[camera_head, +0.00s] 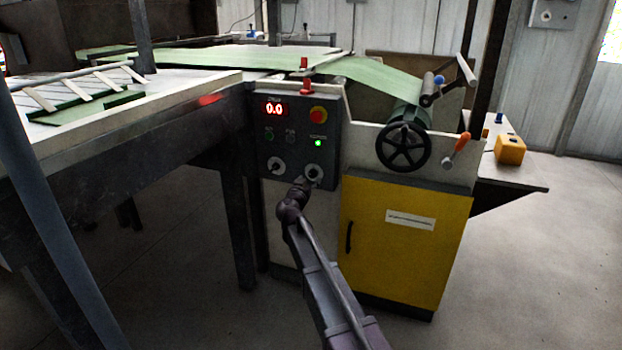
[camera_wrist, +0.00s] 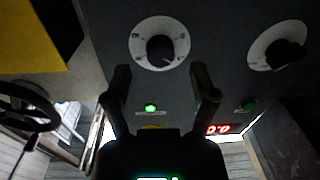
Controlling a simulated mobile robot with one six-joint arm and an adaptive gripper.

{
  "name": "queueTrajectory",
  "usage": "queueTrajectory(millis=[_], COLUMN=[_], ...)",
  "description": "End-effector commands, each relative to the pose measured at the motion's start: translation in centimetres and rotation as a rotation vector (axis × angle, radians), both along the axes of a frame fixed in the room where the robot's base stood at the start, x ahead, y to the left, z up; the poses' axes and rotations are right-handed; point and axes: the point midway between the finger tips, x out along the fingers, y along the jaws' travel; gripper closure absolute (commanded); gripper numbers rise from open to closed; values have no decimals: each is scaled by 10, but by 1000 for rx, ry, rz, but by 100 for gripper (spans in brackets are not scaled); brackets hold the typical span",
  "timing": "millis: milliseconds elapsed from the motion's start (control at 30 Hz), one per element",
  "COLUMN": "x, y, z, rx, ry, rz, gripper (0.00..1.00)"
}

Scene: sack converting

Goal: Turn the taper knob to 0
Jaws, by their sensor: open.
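Two black knobs on white round dials sit low on the dark control panel (camera_head: 333,125). The right knob (camera_head: 314,171) is close to my gripper (camera_head: 307,182); in the wrist view this knob (camera_wrist: 160,49) lies just beyond and between the fingertips. My gripper in the wrist view (camera_wrist: 160,76) is open, with nothing between its fingers. The left knob (camera_head: 277,165) shows in the wrist view at the right (camera_wrist: 284,53). Dial marks are too small to read surely, so I cannot tell which knob is taper. The wrist picture is upside down.
A red display (camera_head: 274,109) reads 0.0. A red stop button (camera_head: 318,115) and a lit green lamp (camera_head: 318,143) sit above the knobs. A black handwheel (camera_head: 403,147) and yellow cabinet (camera_head: 430,267) stand right; a dark table leg (camera_head: 236,225) stands left.

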Motion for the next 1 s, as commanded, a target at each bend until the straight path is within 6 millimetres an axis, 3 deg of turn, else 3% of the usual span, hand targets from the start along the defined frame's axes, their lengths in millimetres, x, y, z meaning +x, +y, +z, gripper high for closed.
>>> queueTrajectory(millis=[200, 633, 867, 900, 1000], x=[20, 23, 23, 23, 23], y=[-5, -7, -7, -7, -7], z=[0, 0, 0, 0, 0], rx=[0, 0, 0, 0, 0], ry=[0, 0, 0, 0, 0], rz=[1, 1, 1, 1, 1], gripper=[25, 25, 93, 100, 100])
